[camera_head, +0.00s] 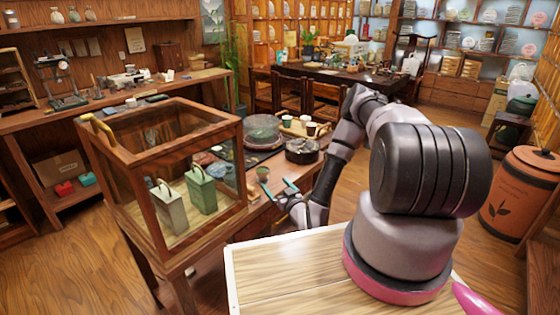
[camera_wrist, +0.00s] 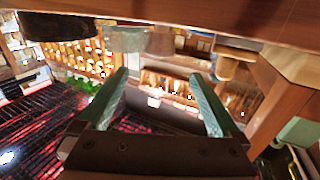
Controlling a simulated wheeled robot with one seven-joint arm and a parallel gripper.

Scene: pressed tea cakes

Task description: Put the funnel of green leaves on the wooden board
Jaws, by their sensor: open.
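My gripper (camera_head: 281,192) is low over the near side of the tea table, just right of the glass case, with its two green fingers apart. In the wrist view my gripper (camera_wrist: 165,98) is open, with nothing between the fingers. A small green cup-like thing (camera_head: 262,172) stands on the table just beyond the fingers. I cannot tell whether it is the funnel of leaves. A light wooden tray or board (camera_head: 297,131) lies at the table's far side, bearing small cups. I cannot tell whether it is the wooden board.
A dark round pan (camera_head: 302,150) and a glass-covered round dish (camera_head: 262,130) stand farther back. The wrist view looks upside down, with the table edge at the top.

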